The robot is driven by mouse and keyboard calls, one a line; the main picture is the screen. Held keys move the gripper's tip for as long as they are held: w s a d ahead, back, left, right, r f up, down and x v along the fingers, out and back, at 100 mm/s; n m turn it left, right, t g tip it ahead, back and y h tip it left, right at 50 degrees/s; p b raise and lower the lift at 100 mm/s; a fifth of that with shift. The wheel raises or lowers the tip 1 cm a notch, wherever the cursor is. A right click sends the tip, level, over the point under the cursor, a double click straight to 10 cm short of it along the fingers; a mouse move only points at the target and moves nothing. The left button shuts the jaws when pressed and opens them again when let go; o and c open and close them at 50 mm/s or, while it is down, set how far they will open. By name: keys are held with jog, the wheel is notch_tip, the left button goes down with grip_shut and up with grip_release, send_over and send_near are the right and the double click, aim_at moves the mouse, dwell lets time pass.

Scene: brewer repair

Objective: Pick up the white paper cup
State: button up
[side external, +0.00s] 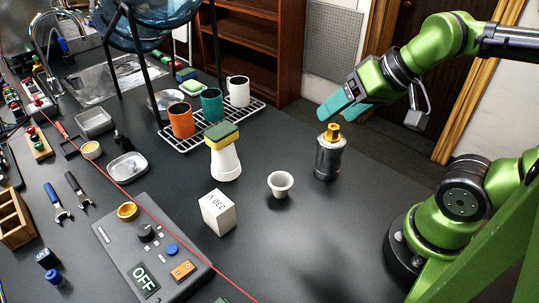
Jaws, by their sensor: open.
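A small white cup (280,184) stands upright with its mouth up on the dark table. I cannot tell for sure which of the two is paper. My gripper (338,110) has teal fingers and is open, with nothing seen between them. It is above and to the right of both white cups, near a dark cylinder (328,158) with a yellow top. The gap between the fingers is hard to see.
A white block (217,212) stands in front of the cups. A control box (152,248) reading OFF lies at the front left. A wire rack (210,127) holds several mugs behind. A thin red line crosses the left side.

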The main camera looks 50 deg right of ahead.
jog(key=o, duration=0.4)
jog(key=shift+c, duration=0.2)
jog(key=n+g+h, duration=0.2)
jog(key=n+g, duration=0.2)
jog(key=g, duration=0.3)
send_over(280, 186)
notch_tip(280, 186, down, 7)
notch_tip(280, 186, down, 16)
jog(key=shift+r, duration=0.1)
